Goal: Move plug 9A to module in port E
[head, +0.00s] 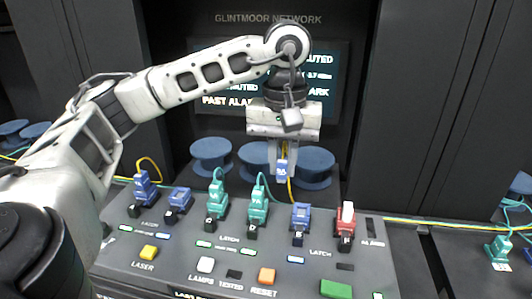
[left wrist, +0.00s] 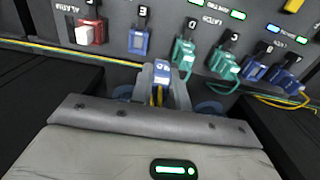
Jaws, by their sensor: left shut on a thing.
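My left gripper (head: 283,160) is shut on a small blue plug (head: 281,172) with a white label that seems to read 9A. A yellow cable hangs from the plug. It is held in the air above and behind the panel's row of modules. The left wrist view also shows the plug (left wrist: 162,70) between the fingers. The blue module (head: 300,215) in port E has no cable on it; it also shows in the left wrist view (left wrist: 138,40), ahead and left of the held plug. The plug and module are apart. My right gripper is not in view.
On the sloped panel (head: 190,262) are two green plugs (head: 217,200) with cables, a blue plug (head: 144,186) with a yellow cable, another blue module (head: 179,199) and a red module (head: 346,222). Dark blue spools (head: 315,160) stand behind. A green plug (head: 499,250) lies far right.

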